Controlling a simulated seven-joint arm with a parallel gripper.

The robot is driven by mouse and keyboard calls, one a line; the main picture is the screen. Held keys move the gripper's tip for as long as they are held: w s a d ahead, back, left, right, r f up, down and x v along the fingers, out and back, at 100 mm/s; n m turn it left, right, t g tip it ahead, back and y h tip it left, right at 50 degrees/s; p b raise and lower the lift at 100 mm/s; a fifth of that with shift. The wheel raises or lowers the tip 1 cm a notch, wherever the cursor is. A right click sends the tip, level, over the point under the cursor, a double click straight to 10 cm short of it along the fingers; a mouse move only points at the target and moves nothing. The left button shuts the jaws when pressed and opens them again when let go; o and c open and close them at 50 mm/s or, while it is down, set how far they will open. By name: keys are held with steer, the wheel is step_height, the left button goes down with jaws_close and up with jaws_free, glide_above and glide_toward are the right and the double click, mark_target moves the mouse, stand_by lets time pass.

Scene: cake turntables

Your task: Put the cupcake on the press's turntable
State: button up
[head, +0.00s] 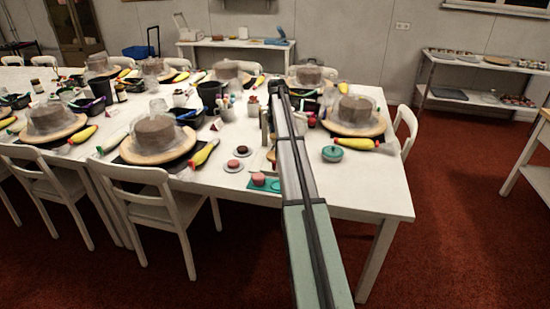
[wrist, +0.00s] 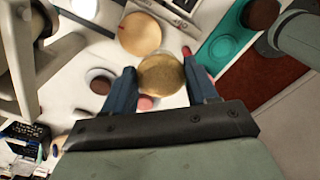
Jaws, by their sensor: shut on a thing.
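In the wrist view my gripper (wrist: 160,85) is shut on a round thing with a golden-brown top, which I take to be the cupcake (wrist: 160,74). A finger stands on each side of it. A flat tan disc (wrist: 140,34) lies just beyond it, apart from it in the picture; I cannot tell whether it is the press's turntable. A white machine-like frame (wrist: 28,75) stands at the left and may be the press. In the head view my own arm hides much of this area, and the gripper and its load cannot be made out.
A teal pot (head: 332,153) stands right of my arm.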

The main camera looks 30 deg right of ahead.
steer(key=w+d, duration=0.2)
steer(key=w, duration=0.2)
steer(key=shift+m, duration=0.5)
steer(key=shift+s+a+f, duration=0.1)
steer(key=shift+s+f, duration=0.05)
steer(key=shift+f, duration=2.2)
steer(key=shift+s+a+f, duration=0.1)
steer(key=shift+f, duration=2.25)
steer(key=shift+f, duration=0.2)
steer(key=o, duration=1.1)
steer(key=shift+c, duration=0.2)
step_height(320, 180, up, 12)
steer(key=shift+r, duration=0.2)
steer(key=shift+o, duration=0.5)
